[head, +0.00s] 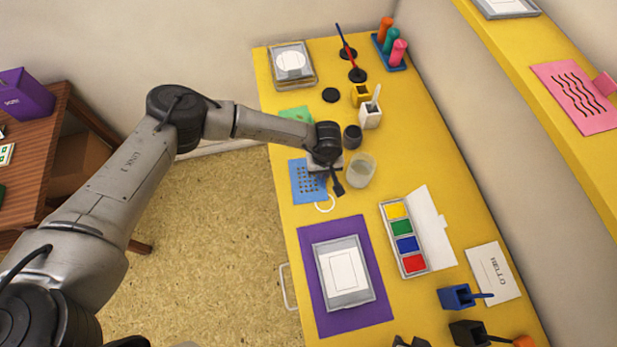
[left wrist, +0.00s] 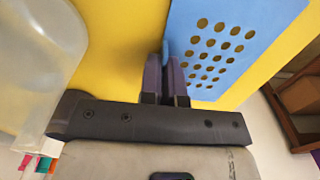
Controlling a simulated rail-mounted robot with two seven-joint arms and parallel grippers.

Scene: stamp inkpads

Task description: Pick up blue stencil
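The blue stencil (head: 306,186) is a flat sheet with rows of holes, near the left edge of the yellow table. It also shows in the left wrist view (left wrist: 225,45), with its near edge running down to the fingers. My left gripper (head: 338,186) is at the right side of the stencil. In the left wrist view, the dark fingers of my left gripper (left wrist: 165,78) are close together with the stencil's edge between them, so they look shut on it. A dark shape at the head view's bottom edge may be my right gripper (head: 411,342); its fingers are unclear.
A clear cup (head: 360,170) stands just right of my left gripper. A purple mat (head: 318,290) with a grey-framed pad, a four-color inkpad (head: 405,240) and a white holder (head: 370,115) are on the table (head: 430,165). A raised yellow shelf (head: 540,100) runs along the right.

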